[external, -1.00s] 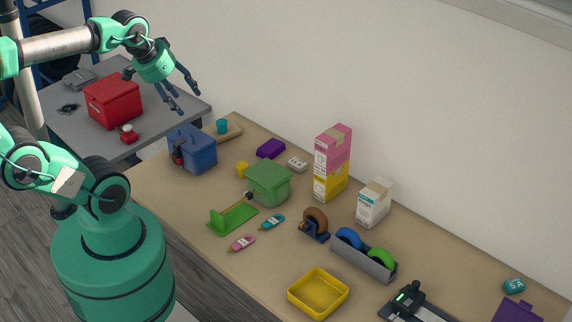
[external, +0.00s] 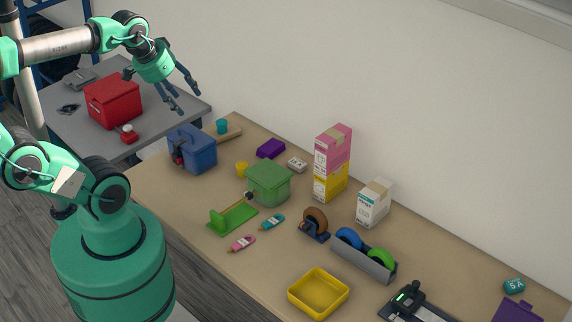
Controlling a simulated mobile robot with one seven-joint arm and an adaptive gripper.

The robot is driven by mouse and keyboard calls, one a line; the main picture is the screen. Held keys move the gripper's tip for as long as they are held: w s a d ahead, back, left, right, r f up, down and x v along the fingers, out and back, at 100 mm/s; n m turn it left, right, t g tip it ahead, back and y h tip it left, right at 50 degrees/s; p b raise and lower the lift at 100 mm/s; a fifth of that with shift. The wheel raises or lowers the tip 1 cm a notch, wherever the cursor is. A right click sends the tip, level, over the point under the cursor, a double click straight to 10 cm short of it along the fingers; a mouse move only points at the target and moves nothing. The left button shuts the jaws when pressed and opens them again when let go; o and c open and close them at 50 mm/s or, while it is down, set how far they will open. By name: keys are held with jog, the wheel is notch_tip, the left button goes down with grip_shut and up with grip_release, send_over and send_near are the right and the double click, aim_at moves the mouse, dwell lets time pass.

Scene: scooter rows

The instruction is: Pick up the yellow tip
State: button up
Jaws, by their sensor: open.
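A small yellow cylinder-shaped piece (external: 242,169), the likely yellow tip, stands on the tan table (external: 200,198), just behind and left of a green lidded box (external: 268,185). A similar teal piece (external: 222,126) stands farther back, by a small wooden board. My gripper (external: 188,102) is open and empty. It is raised at the upper left, with its fingers pointing down and right, well apart from the yellow piece.
A blue box (external: 192,150) stands left of the yellow piece. A purple tray (external: 271,149) and a tall pink and yellow carton (external: 332,160) are to its right. A grey table holds a red box (external: 112,101). A yellow tray (external: 318,294) is in front.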

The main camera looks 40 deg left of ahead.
jog(key=shift+o, duration=0.5)
jog(key=shift+w, duration=0.15)
jog(key=m+g+p, duration=0.3)
jog(key=g+p, duration=0.1)
jog(key=g, duration=0.2)
send_over(240, 164)
notch_tip(240, 164, down, 29)
jog(key=shift+d+f+m, duration=0.1)
jog(key=shift+m, duration=0.2)
jog(key=shift+f+b, duration=0.45)
jog(key=shift+f, duration=3.85)
